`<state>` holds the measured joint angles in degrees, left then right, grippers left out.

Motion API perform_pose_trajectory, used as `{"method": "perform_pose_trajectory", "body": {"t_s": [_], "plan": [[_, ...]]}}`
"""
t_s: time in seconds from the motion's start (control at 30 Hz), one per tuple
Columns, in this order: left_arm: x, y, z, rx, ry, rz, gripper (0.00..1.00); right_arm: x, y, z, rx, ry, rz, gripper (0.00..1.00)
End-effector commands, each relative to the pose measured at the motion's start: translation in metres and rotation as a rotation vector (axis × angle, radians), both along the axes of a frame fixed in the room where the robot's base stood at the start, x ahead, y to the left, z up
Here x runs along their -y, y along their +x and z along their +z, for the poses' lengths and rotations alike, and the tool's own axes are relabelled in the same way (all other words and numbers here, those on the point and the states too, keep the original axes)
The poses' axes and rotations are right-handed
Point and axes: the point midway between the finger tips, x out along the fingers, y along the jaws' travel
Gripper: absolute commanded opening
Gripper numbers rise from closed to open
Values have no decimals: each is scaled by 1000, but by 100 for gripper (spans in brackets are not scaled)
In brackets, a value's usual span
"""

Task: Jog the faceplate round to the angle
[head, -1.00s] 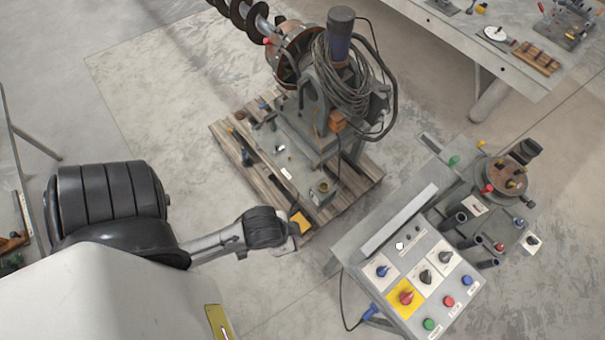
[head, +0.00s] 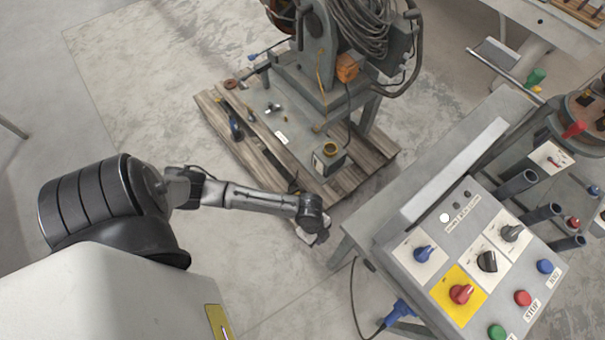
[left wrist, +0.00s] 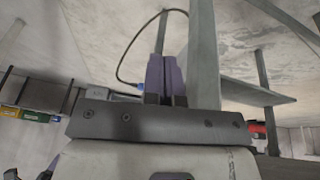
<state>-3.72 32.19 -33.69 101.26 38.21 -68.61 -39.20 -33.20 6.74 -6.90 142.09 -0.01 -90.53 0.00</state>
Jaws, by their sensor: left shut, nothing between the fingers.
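The positioner (head: 318,50) stands on a wooden pallet at the top of the head view. Only a part of its round faceplate (head: 281,14) shows, cut off by the top edge. The control console (head: 385,222) stands at the lower right, with a blue knob (head: 424,253), two dark knobs, a red knob (head: 461,294) on a yellow plate, and green (head: 497,332), red (head: 522,298) and blue (head: 545,266) buttons. My left gripper (head: 318,238) is left of the console, apart from its controls. In the left wrist view its fingers (left wrist: 165,76) are shut and empty.
The wooden pallet (head: 228,142) lies behind my left arm. A second fixture with upright tubes (head: 517,184) and a round plate (head: 588,112) is at the right. A blue-plugged cable (head: 398,312) hangs below the console.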

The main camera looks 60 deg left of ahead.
Motion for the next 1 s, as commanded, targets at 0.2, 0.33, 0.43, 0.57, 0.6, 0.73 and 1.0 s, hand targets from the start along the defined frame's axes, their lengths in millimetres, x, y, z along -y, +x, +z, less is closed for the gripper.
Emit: {"method": "perform_pose_trajectory", "body": {"t_s": [0.2,0.33,0.43,0.57,0.6,0.73,1.0], "plan": [[-56,22,-126,-16,41,-100,0,2,0,-101,0,-8,5,43],[-97,36,-184,-22,71,-136,0,2,0,-149,0,-8,5,43],[-133,47,-223,-21,96,-151,0,2,0,-184,-1,-7,4,43],[-177,59,-261,-14,128,-158,0,2,0,-223,-1,-6,3,43],[-189,62,-270,-13,137,-158,0,2,0,-232,-1,-6,3,43],[-223,71,-292,-2,163,-154,0,1,0,-257,-2,-3,1,43],[-264,79,-311,11,196,-144,0,-1,0,-283,-1,3,-2,43]]}}
